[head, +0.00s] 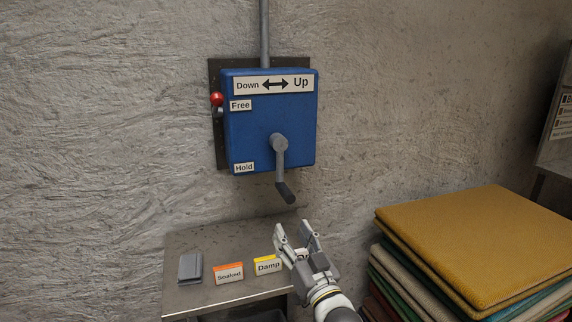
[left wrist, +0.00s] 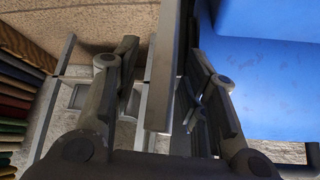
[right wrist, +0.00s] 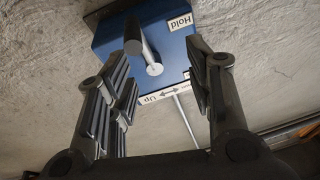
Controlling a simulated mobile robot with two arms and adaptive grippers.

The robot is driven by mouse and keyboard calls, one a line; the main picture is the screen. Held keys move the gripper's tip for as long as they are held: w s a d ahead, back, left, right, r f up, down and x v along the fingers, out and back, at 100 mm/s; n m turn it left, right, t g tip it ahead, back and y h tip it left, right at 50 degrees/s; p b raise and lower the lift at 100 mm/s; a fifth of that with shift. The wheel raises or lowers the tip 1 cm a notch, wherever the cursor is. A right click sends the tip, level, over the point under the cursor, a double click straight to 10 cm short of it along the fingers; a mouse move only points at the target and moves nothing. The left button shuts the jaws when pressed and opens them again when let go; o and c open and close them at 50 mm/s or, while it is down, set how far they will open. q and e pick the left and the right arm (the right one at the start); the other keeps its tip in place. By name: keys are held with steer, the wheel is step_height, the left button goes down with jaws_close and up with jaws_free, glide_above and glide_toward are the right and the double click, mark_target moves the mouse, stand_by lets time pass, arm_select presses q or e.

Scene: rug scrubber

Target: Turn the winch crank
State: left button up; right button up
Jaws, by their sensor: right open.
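The winch is a blue box (head: 270,120) on the wall, with a "Down/Up" arrow plate on top. Its grey crank (head: 280,155) hangs down from the hub, with a dark handle (head: 286,192) at its lower end. A lever with a red knob (head: 217,99) sits at the "Free" label. My right gripper (head: 298,232) is open and empty, below and slightly right of the handle, apart from it. In the right wrist view the handle (right wrist: 132,47) shows beyond the parted fingers. My left gripper (left wrist: 165,85) shows only in its wrist view, fingers apart, a grey bar visible between them.
A metal table (head: 225,295) below the winch carries a grey block (head: 190,267), an orange "Soaked" sign (head: 229,273) and a yellow "Damp" sign (head: 267,265). A stack of rugs (head: 470,245) stands at right. The wall space around the crank is clear.

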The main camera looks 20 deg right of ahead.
mark_target(286, 192)
steer(key=w+d+r+g+p, duration=0.1)
steer(key=w+d+r+m+h+p, duration=0.1)
steer(key=w+p, duration=0.1)
steer(key=w+d+r+g+p, duration=0.1)
steer(key=p, duration=0.1)
steer(key=shift+w+d+r+m+g+h, duration=0.2)
steer(key=shift+r+m+g+h, duration=0.05)
steer(key=shift+m+g+h, duration=0.05)
steer(key=shift+w+f, duration=0.1)
steer(key=shift+w, duration=0.1)
arm_select(q)
steer(key=s+a+g, duration=0.2)
steer(key=s+g, duration=0.1)
steer(key=s, duration=0.6)
steer(key=s+a+g+y+p, duration=0.1)
steer(key=s+a+g, duration=0.2)
steer(key=s, duration=0.7)
steer(key=shift+r, duration=0.2)
arm_select(e)
steer(key=w, duration=1)
steer(key=shift+w+a, duration=0.2)
steer(key=shift+w, duration=0.05)
jaws_close()
